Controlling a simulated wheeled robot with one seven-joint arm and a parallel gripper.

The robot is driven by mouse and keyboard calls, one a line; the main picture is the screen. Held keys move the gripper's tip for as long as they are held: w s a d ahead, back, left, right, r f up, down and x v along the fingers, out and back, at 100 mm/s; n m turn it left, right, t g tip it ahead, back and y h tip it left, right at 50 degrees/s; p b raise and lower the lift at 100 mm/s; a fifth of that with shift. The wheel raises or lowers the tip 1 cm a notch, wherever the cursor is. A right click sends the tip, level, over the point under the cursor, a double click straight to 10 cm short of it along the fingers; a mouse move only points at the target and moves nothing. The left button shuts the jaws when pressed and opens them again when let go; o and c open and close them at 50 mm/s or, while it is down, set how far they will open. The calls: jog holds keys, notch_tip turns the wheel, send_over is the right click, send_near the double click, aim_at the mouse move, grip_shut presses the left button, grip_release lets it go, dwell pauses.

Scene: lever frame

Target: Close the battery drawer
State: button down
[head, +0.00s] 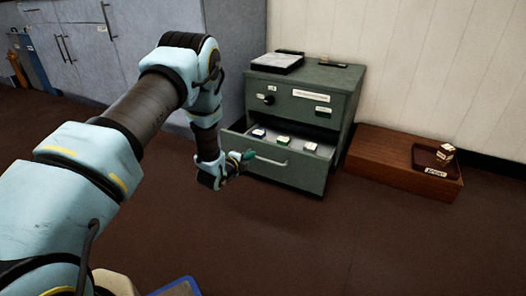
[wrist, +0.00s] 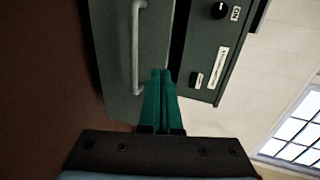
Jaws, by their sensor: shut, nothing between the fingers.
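The battery drawer (head: 285,168) is the lower drawer of a small green-grey cabinet (head: 310,108). It stands pulled out, with several small boxes (head: 283,140) inside and a pale bar handle (head: 268,161) on its front. My gripper (head: 250,156) is at the left part of the drawer front, near the handle. In the wrist view, my gripper's green fingers (wrist: 160,78) are together and empty, pointing at the drawer front (wrist: 155,50) beside the handle (wrist: 138,45). I cannot tell whether the fingertips touch the drawer.
The upper drawer (head: 295,97), with a black knob and labels, is shut. A low wooden box (head: 395,165) with a dark tray (head: 427,160) stands to the right. Grey cupboards (head: 130,50) stand behind my arm.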

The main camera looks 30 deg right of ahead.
jog(key=b, duration=0.4)
send_near(267, 144)
jog(key=x, duration=0.2)
jog(key=f+x, duration=0.1)
jog(key=x, duration=0.2)
jog(key=shift+w, duration=0.1)
jog(key=shift+w+d+r, duration=0.15)
jog(key=shift+w+d, duration=0.15)
jog(key=shift+d, duration=0.3)
